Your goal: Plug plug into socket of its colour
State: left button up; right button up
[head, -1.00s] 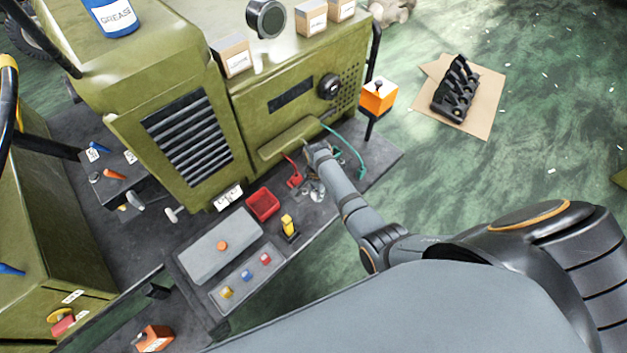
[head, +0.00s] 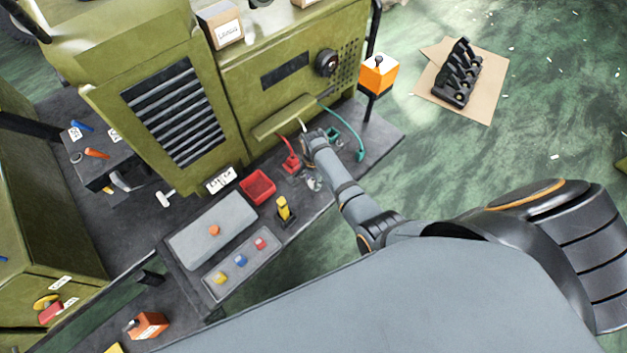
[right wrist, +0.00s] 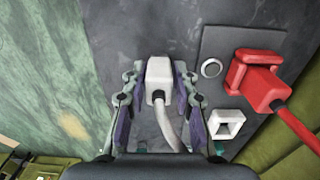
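In the right wrist view a white plug (right wrist: 158,72) with a white cable sits between the fingertips of my right gripper (right wrist: 159,80). The fingers converge closely on its two sides and look shut on it. A white square socket (right wrist: 226,124) lies to the right, apart from the plug, its opening empty. A red plug (right wrist: 270,90) with a red cable is in a red socket (right wrist: 237,72). In the head view my right gripper (head: 308,138) is beside the red plug (head: 291,163), below the green cabinet's ledge. A teal cable (head: 350,130) curves to its right. My left gripper is out of view.
A red bin (head: 257,187), a yellow device (head: 284,209) and a panel with coloured buttons (head: 240,262) stand left of my right arm. The green cabinet (head: 290,95) rises behind. An orange box (head: 378,74) stands on a post to the right, before open floor.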

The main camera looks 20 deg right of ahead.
jog(key=shift+o, duration=1)
jog(key=shift+d, duration=0.1)
